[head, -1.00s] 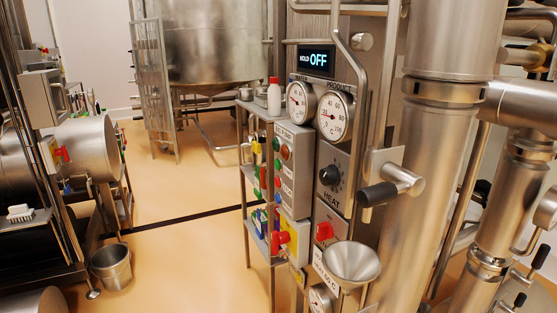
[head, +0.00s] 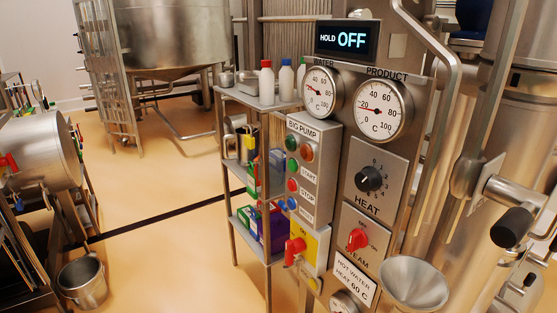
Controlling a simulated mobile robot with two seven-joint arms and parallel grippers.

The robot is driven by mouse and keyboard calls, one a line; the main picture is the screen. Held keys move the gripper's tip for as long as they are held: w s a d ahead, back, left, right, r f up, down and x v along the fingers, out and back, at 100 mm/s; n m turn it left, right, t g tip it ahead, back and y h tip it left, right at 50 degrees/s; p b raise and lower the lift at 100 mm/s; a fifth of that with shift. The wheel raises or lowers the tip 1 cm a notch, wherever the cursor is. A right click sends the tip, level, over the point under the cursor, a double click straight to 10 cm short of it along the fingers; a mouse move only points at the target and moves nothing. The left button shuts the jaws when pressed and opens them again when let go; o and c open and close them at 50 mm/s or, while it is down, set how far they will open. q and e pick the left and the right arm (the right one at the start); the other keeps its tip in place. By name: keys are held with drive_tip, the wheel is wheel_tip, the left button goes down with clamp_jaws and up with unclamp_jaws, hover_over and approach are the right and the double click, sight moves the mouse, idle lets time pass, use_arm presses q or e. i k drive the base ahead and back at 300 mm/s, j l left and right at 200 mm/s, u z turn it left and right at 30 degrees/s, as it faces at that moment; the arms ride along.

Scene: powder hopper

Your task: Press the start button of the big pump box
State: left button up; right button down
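The big pump box (head: 322,165) is a grey box with a "BIG PUMP" label, mounted at the left side of the control panel in the head view. Near its top are a green round part (head: 291,142) and an orange-red one (head: 306,151). Below them, on its left part, is the green start button (head: 292,167) beside a "START" label. A red stop button (head: 292,185) sits beside a "STOP" label, with a blue button (head: 292,204) under it. Nothing covers the start button. Neither of my grippers is in view.
A red handle (head: 295,247) on a yellow plate juts out below the box. A shelf rack (head: 230,100) with bottles stands close to its left. A steel funnel (head: 413,281) and black-ended handle (head: 512,227) stick out at right. Open floor (head: 160,255) lies left.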

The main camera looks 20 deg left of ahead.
sight(291, 165)
drive_tip(key=i+j, duration=0.1)
drive_tip(key=j, duration=0.4)
drive_tip(key=i+j, duration=0.1)
drive_tip(key=j, duration=0.4)
drive_tip(key=i+j, duration=0.1)
drive_tip(key=j, duration=0.4)
drive_tip(key=i+j, duration=0.1)
drive_tip(key=j, duration=0.4)
drive_tip(key=z, duration=0.05)
